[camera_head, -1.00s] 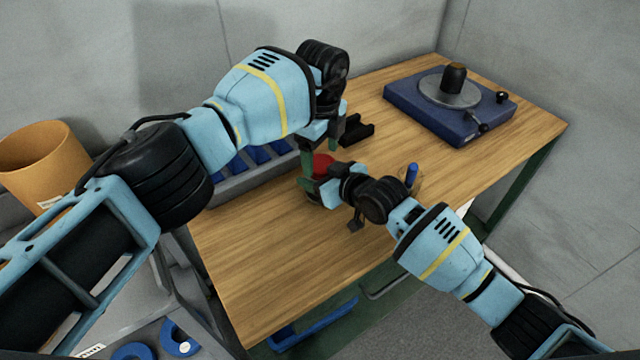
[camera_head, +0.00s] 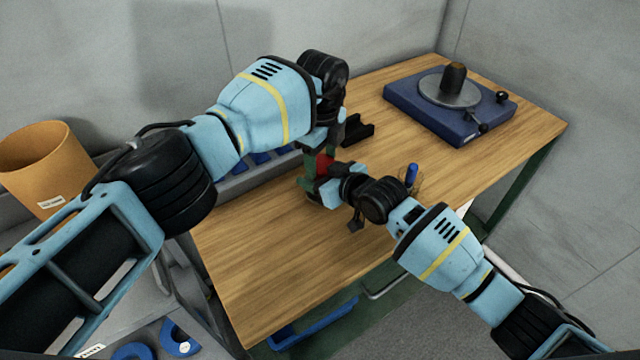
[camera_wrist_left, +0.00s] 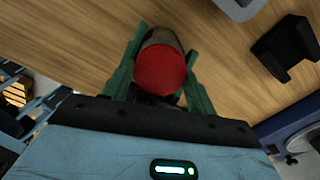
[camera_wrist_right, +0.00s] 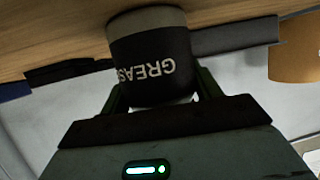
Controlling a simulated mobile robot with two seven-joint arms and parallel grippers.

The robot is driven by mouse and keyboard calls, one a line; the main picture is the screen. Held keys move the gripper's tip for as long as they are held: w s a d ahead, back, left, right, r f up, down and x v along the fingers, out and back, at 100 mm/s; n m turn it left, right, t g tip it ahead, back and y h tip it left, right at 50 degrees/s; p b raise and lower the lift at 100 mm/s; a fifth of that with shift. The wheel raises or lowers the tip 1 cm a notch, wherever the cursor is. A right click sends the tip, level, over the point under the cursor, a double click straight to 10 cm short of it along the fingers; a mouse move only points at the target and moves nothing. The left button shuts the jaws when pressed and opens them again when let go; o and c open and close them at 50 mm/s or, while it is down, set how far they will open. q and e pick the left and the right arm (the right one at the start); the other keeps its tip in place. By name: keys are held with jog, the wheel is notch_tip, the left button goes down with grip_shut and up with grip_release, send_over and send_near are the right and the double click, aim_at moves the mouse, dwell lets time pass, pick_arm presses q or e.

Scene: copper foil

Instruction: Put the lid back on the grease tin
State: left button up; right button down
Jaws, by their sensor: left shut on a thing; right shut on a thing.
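The grease tin (camera_head: 313,201) stands on the wooden table, mostly hidden by my grippers. In the right wrist view the tin (camera_wrist_right: 152,60) shows its dark GREASE label, upside down in the picture. My right gripper (camera_wrist_right: 160,92) is shut around its sides. The red lid (camera_head: 324,163) is between the fingers of my left gripper (camera_head: 320,168), which is shut on it from above. In the left wrist view the lid (camera_wrist_left: 160,70) lines up with the tin's dark body (camera_wrist_left: 164,37). I cannot tell whether the lid touches the rim.
A black bracket (camera_head: 357,130) lies just behind the grippers. A blue-handled thing (camera_head: 411,174) is close to my right wrist. A blue turntable unit (camera_head: 450,110) stands at the back right. An orange bucket (camera_head: 45,165) is at the left. The table's front area (camera_head: 270,270) is clear.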

pick_arm(q)
jog(key=m, duration=1)
jog(key=o, duration=1.1)
jog(key=shift+d, duration=0.1)
jog(key=shift+r, duration=2.3)
jog(key=shift+c, duration=0.5)
notch_tip(320, 180, up, 3)
jog(key=n, duration=0.5)
jog(key=shift+r+n, duration=0.2)
jog(key=shift+n, duration=0.1)
